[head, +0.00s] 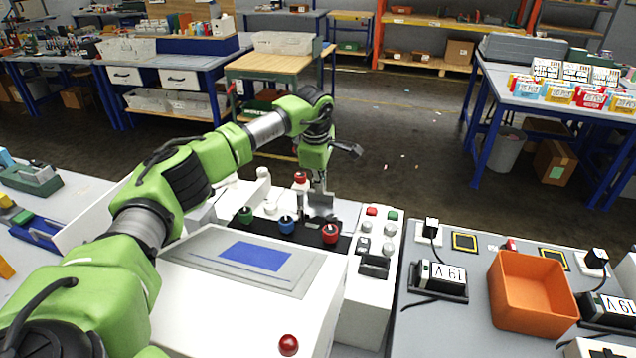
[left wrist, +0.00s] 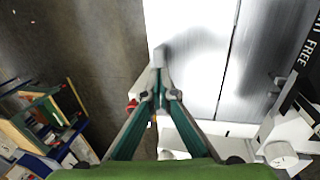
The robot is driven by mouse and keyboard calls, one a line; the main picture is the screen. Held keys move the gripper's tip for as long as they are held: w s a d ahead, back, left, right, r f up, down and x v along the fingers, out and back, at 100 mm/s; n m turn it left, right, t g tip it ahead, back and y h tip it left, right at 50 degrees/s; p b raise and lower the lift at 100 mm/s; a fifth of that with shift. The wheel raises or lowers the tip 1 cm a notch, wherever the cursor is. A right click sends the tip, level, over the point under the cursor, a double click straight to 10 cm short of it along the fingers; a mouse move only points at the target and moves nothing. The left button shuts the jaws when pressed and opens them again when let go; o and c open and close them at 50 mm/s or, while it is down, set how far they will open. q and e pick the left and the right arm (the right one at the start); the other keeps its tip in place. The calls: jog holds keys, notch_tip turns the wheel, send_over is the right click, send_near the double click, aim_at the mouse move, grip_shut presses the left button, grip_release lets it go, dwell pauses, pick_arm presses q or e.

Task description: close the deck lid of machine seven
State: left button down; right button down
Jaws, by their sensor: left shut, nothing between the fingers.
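The white pen plotter (head: 190,320) stands at the front centre in the head view, with a grey plate and blue rectangle on top. A black strip behind it carries green (head: 245,215), blue (head: 287,225) and red (head: 331,233) knobs. A slanted white panel (head: 95,215) shows left of my arm; I cannot tell whether it is the deck lid. No number seven is readable. My left gripper (head: 319,205) points down at the plotter's back edge, shut and empty. In the left wrist view its fingertips (left wrist: 159,62) meet over pale metallic panels (left wrist: 200,65); contact is unclear. My right gripper is not in view.
A white control box (head: 366,280) with buttons adjoins the plotter on the right. Further right are black adapters (head: 440,278) with cables and an orange bin (head: 530,290). A red knob (head: 289,345) is on the plotter's front. Open floor lies behind the bench.

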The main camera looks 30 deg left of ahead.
pick_arm(q)
jog(key=shift+r, duration=0.1)
dwell(0.3)
jog(key=w+p+v, duration=0.1)
jog(key=p+v, duration=0.3)
jog(key=w+a+b+v, duration=0.15)
jog(key=b+v, duration=0.25)
jog(key=v, duration=0.6)
send_over(320, 204)
jog(key=s, duration=0.1)
jog(key=shift+s+r, duration=0.15)
